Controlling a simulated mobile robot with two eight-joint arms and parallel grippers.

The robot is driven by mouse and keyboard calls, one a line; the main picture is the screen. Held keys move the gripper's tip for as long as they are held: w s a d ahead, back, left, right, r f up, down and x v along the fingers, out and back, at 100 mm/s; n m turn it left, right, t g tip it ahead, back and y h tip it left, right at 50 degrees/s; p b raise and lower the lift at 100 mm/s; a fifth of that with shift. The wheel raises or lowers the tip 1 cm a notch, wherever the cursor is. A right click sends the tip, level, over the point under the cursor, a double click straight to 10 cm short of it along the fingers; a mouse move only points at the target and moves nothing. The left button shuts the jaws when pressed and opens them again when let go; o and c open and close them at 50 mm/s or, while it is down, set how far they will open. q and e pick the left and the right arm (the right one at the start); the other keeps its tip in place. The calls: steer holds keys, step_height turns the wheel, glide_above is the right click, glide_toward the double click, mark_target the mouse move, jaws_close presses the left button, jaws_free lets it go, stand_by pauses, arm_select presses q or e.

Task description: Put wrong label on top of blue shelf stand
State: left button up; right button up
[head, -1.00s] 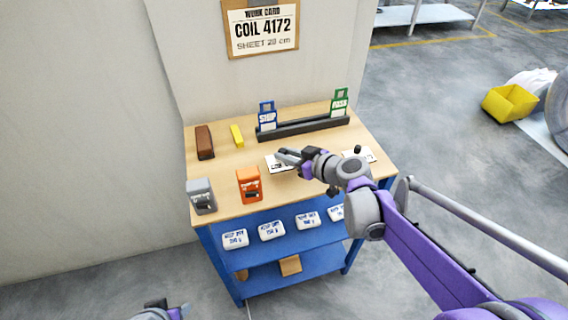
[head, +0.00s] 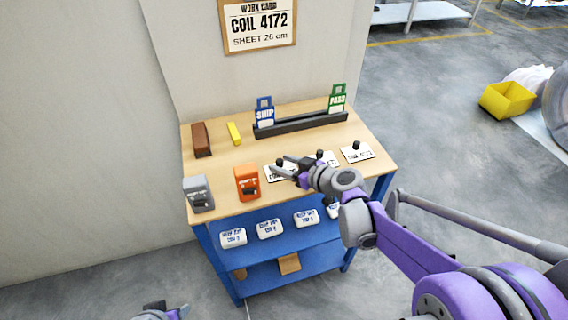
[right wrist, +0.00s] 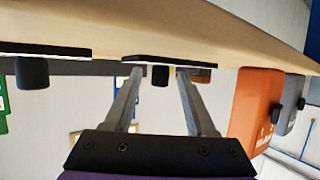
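Several white labels with black knobs lie on the wooden top of the blue shelf stand (head: 205,238). The left label (head: 274,174) is partly covered by my right gripper (head: 279,165). The middle label (head: 331,159) is partly hidden by my arm. The right label (head: 357,152) seems to read COIL 4172, but the small print is unclear. In the right wrist view, my right gripper (right wrist: 160,74) is open, with a label's black knob (right wrist: 160,78) between its spread fingertips, clear of both. My left gripper (head: 166,312) is barely visible at the bottom edge.
An orange device (head: 247,182) and a grey device (head: 198,194) stand at the front left. A brown block (head: 201,139), a yellow item (head: 234,133) and a black rack (head: 300,125) with SHIP and PASS tags are behind. White packs (head: 269,229) sit on the shelf below.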

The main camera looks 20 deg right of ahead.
steer(key=shift+r, duration=0.1)
steer(key=shift+s+d+r, duration=0.1)
steer(key=shift+s, duration=0.05)
steer(key=p+v, duration=0.2)
steer(key=v, duration=0.9)
steer(key=s+a+f+m+g+h, duration=0.15)
steer(key=s+a+f+g, duration=0.3)
steer(key=s, duration=0.45)
steer(key=s+d+f+m+g+h, duration=0.1)
steer(key=s+f+m+h, duration=0.3)
steer(key=s, duration=0.6)
steer(key=shift+s+d+f+g+h, duration=0.25)
steer(key=shift+d+f+g+h, duration=0.1)
steer(key=shift+f+g+h, duration=0.25)
